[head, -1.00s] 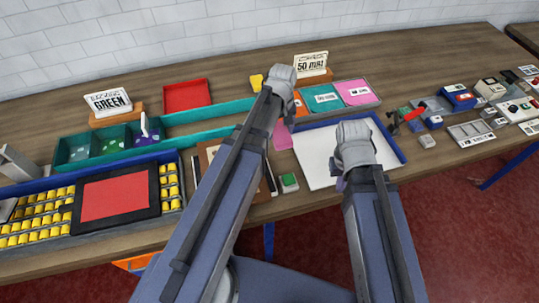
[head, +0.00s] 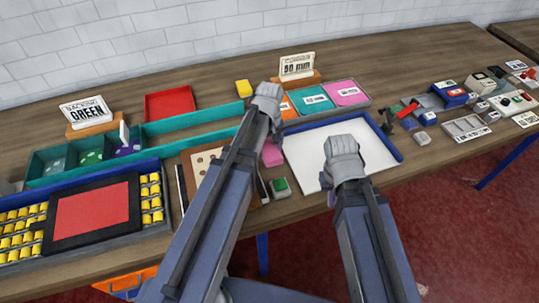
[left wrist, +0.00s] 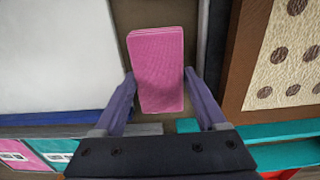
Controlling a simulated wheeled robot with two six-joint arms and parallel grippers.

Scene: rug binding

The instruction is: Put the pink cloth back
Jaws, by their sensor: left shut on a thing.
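The pink cloth (head: 272,153) is a small folded block in the head view, below my left gripper, between the dotted board and the white-based tray. In the left wrist view the pink cloth (left wrist: 157,68) sits between the two fingers of my left gripper (left wrist: 159,78), which is shut on it. In the head view my left gripper (head: 266,112) hides part of the area around it. A grey sectioned tray (head: 368,99) behind it holds orange, teal and pink labelled sections. My right gripper (head: 343,160) is over the white-based tray; its fingertips are hidden.
A blue-rimmed tray with a white base (head: 396,153) lies right of the cloth. A dotted board (head: 200,160) and green block (head: 280,187) are close by on the left and front. A 50 mm sign (head: 297,66) stands behind.

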